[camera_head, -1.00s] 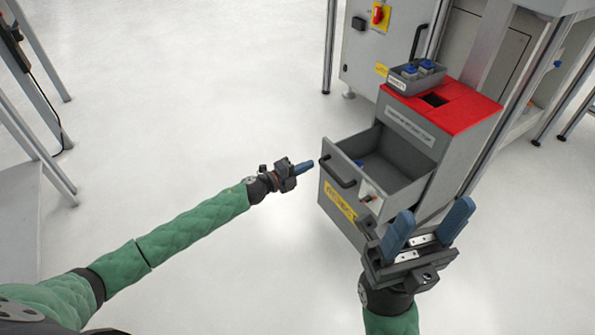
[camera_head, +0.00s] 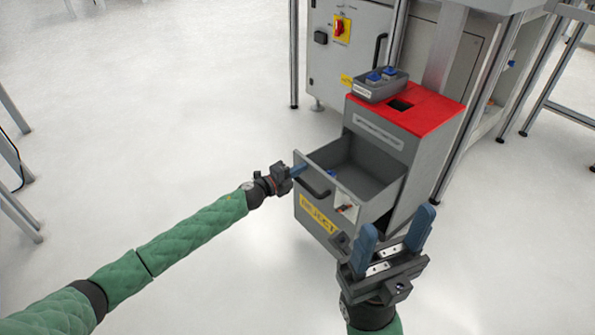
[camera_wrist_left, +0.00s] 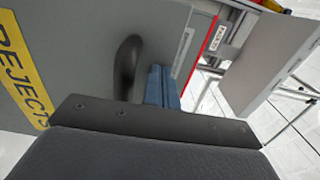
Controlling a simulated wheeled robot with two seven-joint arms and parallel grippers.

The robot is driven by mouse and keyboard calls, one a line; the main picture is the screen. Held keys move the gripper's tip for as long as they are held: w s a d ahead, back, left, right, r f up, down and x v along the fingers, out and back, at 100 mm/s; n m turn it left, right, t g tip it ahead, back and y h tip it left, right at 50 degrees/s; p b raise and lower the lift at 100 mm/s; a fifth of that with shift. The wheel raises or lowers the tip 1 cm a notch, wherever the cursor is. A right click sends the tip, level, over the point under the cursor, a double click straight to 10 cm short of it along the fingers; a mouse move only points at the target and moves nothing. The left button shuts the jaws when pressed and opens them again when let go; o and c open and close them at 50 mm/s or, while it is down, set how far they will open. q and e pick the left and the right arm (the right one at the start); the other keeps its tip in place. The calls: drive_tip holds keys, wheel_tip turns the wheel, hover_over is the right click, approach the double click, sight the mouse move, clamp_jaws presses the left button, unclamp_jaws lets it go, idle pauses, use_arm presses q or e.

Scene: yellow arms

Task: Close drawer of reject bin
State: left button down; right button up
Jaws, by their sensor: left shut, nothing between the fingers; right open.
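The grey reject bin (camera_head: 424,148) has a red top (camera_head: 430,113) and stands at the centre right in the head view. Its drawer (camera_head: 318,213) is pulled open, with a black handle (camera_head: 313,186) and a yellow label on the front. Small items lie inside it. My left gripper (camera_head: 297,171) is shut and empty, its fingers at the left upper part of the drawer front; contact cannot be told. In the left wrist view its blue fingers (camera_wrist_left: 161,88) are beside the dark handle (camera_wrist_left: 127,66). My right gripper (camera_head: 396,236) is open and empty, in front of the bin's right side.
A grey tray (camera_head: 365,91) with blue-topped items sits on the bin's top. A grey cabinet (camera_head: 350,60) with a red switch stands behind, and metal frame legs (camera_head: 478,110) rise to the right.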

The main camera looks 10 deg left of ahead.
use_arm(q)
drive_tip(key=x, duration=2.2)
drive_tip(key=shift+w+d+r, duration=0.15)
drive_tip(key=shift+w+r, duration=0.05)
drive_tip(key=shift+w, duration=0.1)
